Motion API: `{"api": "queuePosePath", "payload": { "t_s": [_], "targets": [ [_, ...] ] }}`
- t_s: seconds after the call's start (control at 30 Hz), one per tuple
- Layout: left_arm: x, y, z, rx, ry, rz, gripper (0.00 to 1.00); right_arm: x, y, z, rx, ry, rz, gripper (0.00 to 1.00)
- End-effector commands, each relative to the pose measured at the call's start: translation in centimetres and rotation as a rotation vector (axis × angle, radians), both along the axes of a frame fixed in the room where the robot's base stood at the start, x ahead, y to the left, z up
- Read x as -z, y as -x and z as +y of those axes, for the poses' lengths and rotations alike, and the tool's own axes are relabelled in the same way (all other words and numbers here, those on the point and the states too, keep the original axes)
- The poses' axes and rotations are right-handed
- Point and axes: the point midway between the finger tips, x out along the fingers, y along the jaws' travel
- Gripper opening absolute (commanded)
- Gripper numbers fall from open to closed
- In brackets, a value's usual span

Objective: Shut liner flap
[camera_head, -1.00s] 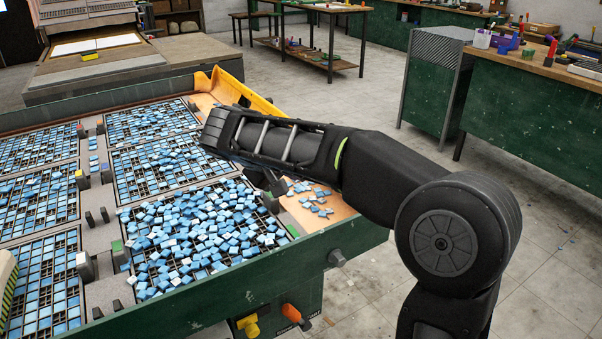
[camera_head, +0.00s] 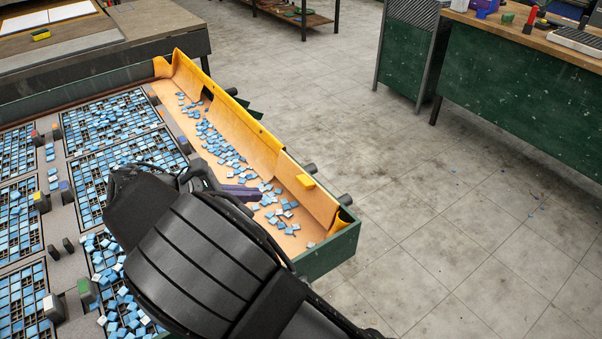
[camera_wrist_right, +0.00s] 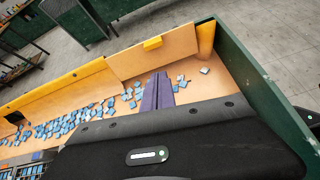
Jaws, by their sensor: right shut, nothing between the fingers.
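The tan liner (camera_head: 215,118) lines a long trough along the table's outer edge; it also shows in the right wrist view (camera_wrist_right: 226,78). At its near end a separate flap panel (camera_head: 309,202) with a yellow tab (camera_head: 306,181) stands along the outer wall. In the right wrist view the flap (camera_wrist_right: 165,58) and tab (camera_wrist_right: 152,43) show a step against the neighbouring wall section; I cannot tell whether it is latched. My right gripper (camera_head: 255,192), purple-fingered, is shut and empty over the trough, apart from the flap in the head view; its fingers show in the wrist view (camera_wrist_right: 158,90). My left gripper is out of view.
Blue tiles (camera_head: 222,145) lie loose along the liner. Gridded trays (camera_head: 110,120) of blue tiles fill the table on the left, with small coloured-top blocks between them. A green workbench (camera_head: 530,95) stands at the right. The floor (camera_head: 430,190) beyond the trough is mostly clear.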

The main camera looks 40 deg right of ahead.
Motion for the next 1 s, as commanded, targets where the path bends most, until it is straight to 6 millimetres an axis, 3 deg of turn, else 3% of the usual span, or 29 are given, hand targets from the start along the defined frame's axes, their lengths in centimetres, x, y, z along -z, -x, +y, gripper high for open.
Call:
{"api": "queuePosePath", "payload": {
  "t_s": [0.2, 0.63, 0.83, 1.0],
  "targets": [
    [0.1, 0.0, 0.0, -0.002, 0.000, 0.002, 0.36, 0.3, 0.0, 0.2, -0.076, -0.013, 0.122, 0.00],
    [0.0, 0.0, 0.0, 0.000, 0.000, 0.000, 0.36, 0.5, 0.0, -0.3, -0.075, -0.011, 0.124, 0.00],
    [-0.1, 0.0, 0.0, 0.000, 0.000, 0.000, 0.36, 1.6, 0.1, -2.1, -0.074, -0.010, 0.125, 0.00],
    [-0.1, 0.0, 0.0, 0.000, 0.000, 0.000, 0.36, 3.3, 0.2, -4.7, -0.074, -0.009, 0.126, 0.00]
  ]
}}
